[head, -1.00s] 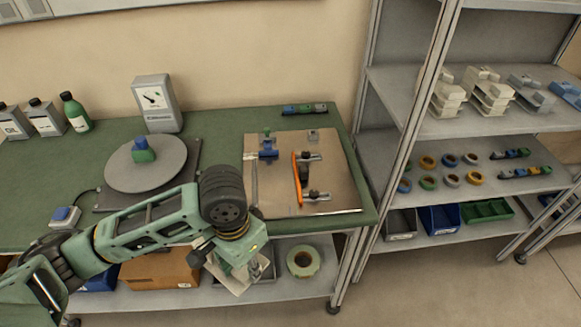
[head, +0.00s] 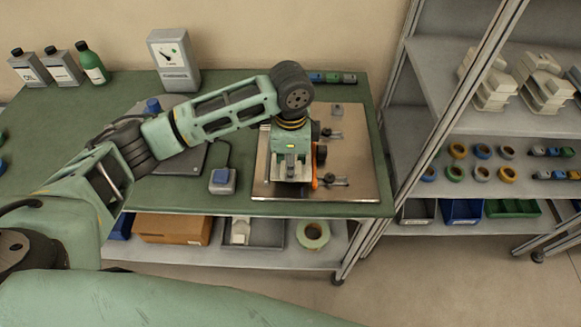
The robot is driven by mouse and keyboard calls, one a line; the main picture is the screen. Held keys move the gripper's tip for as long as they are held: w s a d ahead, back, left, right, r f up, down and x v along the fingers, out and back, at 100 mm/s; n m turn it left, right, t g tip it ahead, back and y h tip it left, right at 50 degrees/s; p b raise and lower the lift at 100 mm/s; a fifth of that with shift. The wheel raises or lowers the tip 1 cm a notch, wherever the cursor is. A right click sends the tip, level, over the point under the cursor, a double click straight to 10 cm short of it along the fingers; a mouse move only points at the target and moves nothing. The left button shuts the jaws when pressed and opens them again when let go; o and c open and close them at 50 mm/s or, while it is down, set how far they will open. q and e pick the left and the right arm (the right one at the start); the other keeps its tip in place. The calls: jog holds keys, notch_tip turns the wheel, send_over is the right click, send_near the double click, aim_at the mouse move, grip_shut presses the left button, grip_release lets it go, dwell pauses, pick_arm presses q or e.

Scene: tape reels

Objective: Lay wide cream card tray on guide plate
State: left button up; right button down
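The guide plate (head: 362,178) is a flat tan board with a bright front edge, at the right of the green bench. Black knobs, metal fittings and an orange strip (head: 314,182) are on it, partly hidden by my arm. My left gripper (head: 291,172) points down over the plate's left half. Its fingertips are hard to make out, and I cannot tell whether it holds anything or touches the plate. A small pale piece (head: 240,231) lies in a grey bin on the lower shelf; I cannot tell whether it is the wide cream card tray. My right gripper is out of view.
A meter (head: 174,62) and bottles (head: 91,64) stand at the back of the bench. A blue-topped box (head: 222,181) sits left of the plate. A tape roll (head: 313,235) is on the lower shelf. The right rack (head: 430,70) holds cream stacked pieces (head: 493,88) and reels.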

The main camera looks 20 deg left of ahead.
pick_arm(q)
jog(key=shift+w+a+f, duration=0.2)
jog(key=shift+w+f, duration=0.2)
jog(key=shift+w, duration=0.15)
notch_tip(320, 180, down, 3)
jog(key=shift+f+p, duration=0.1)
jog(key=shift+p, duration=0.45)
jog(key=shift+f, duration=0.5)
jog(key=o, duration=1.3)
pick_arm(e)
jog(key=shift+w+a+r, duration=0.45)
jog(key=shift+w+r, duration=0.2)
